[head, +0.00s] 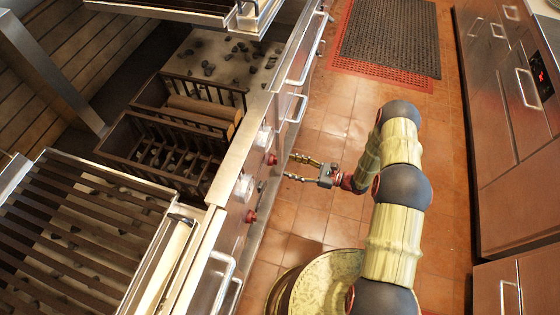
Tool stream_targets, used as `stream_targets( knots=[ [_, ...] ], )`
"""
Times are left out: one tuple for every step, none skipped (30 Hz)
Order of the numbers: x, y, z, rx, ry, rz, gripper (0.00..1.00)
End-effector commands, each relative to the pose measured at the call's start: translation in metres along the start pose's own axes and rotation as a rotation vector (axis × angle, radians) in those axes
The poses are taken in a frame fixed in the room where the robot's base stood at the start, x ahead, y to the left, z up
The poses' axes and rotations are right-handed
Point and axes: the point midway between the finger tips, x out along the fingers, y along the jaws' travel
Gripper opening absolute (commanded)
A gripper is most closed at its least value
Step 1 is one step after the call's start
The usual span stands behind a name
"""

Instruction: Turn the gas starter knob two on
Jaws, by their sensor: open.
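The front panel of the grill carries red knobs and larger pale knobs. One red knob (271,159) sits beside the upper pale knob (263,137). Another red knob (250,216) sits below the lower pale knob (244,187). I cannot tell from any label which is gas starter knob two. My gripper (288,167) is open and empty, its two fingers pointing left at the panel. It is just right of the upper red knob, apparently apart from it. The on or off setting of the knobs is too small to tell.
The grill grate (75,225) and a dark basket (120,127) lie left of the panel. Drawer handles (222,280) stick out from the front. Steel cabinets (505,120) stand at right. The tiled floor (320,120) between is clear, with a mat (390,40) at the far end.

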Motion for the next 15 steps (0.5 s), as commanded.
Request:
stream_targets(
  knots=[
    [0.009, 0.001, -0.001, 0.000, 0.000, 0.004, 0.51],
    [0.014, 0.001, -0.001, -0.001, 0.000, 0.005, 0.51],
    [0.021, 0.001, -0.001, -0.001, 0.000, 0.005, 0.51],
    [0.026, 0.001, -0.001, 0.000, 0.000, 0.005, 0.51],
    [0.030, 0.002, -0.001, 0.000, 0.000, 0.005, 0.51],
    [0.036, 0.002, -0.001, 0.001, 0.000, 0.005, 0.51],
    [0.040, 0.002, -0.001, 0.000, 0.000, 0.004, 0.51],
    [0.043, 0.002, -0.001, 0.000, 0.000, 0.004, 0.51],
    [0.048, 0.001, -0.001, 0.000, 0.000, 0.004, 0.51],
    [0.051, 0.001, -0.001, 0.000, 0.000, 0.004, 0.51],
    [0.054, 0.001, -0.001, 0.000, 0.001, 0.003, 0.51],
    [0.056, 0.001, -0.001, 0.000, 0.001, 0.003, 0.51],
    [0.058, 0.001, -0.001, 0.000, 0.001, 0.003, 0.51],
    [0.059, 0.001, -0.001, 0.000, 0.001, 0.003, 0.51],
    [0.060, 0.001, -0.001, 0.001, 0.001, 0.002, 0.51]
  ],
)
